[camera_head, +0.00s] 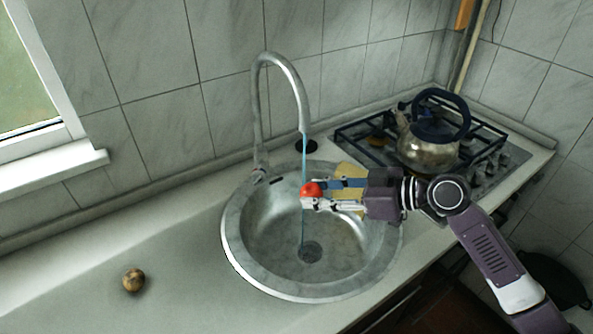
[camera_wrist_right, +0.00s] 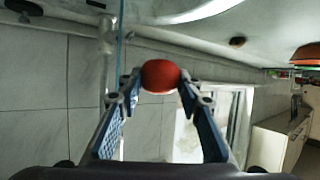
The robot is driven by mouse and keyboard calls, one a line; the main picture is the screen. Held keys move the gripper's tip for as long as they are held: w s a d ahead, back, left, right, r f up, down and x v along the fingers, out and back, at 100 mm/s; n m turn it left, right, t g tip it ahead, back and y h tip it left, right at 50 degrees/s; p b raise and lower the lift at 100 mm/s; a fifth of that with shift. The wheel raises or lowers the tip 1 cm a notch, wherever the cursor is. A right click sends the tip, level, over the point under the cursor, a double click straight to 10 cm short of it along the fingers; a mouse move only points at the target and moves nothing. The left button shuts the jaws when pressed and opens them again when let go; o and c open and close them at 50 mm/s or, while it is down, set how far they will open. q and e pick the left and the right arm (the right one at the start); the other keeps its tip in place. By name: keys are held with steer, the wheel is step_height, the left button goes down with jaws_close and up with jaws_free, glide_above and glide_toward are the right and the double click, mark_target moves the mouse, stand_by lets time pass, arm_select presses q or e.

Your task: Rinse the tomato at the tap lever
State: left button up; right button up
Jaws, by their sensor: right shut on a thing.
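The red tomato (camera_head: 311,190) is between the fingertips of my right gripper (camera_head: 314,194), which is shut on it over the round metal sink (camera_head: 232,235). It also shows between the two fingers in the right wrist view (camera_wrist_right: 160,76). The tall curved tap (camera_head: 257,105) stands at the sink's back rim. A thin blue water stream (camera_head: 303,225) runs from its spout down to the drain, and the tomato is at or right beside it; I cannot tell whether they touch. A lever on the tap is not clear to make out. My left gripper is not in view.
A brown round thing, like a potato (camera_head: 133,280), lies on the left counter, which is otherwise clear. A yellow cloth or sponge (camera_head: 351,172) is at the sink's right rim, partly behind my gripper. A kettle (camera_head: 428,150) stands on the gas hob (camera_head: 513,158) at right.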

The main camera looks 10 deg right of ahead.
steer(key=s+r+p, duration=0.2)
steer(key=s+r, duration=0.2)
steer(key=shift+s, duration=0.4)
